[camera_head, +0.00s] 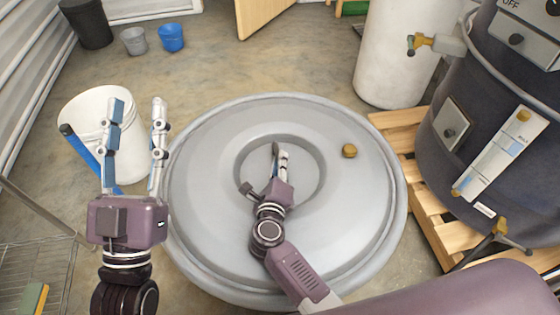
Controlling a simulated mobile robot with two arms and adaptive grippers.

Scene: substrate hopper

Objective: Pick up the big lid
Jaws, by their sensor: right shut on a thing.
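The big lid (215,245) is a wide round grey disc with a recessed ring at its middle and a small brass knob (349,151) at its upper right. It fills the centre of the head view. My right gripper (279,150) is over the recessed centre of the lid, shut on a part there; its fingers and wrist hide most of what they hold. My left gripper (136,110) is open and empty, fingers pointing up the picture, left of the lid and in front of a white bucket.
The white bucket (85,110) stands left of the lid. A dark hopper tank (480,110) stands on a wooden pallet (437,232) at the right, beside a white cylinder (390,60). Small buckets, including a blue one (171,37), stand at the back left. Floor beyond the lid is clear.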

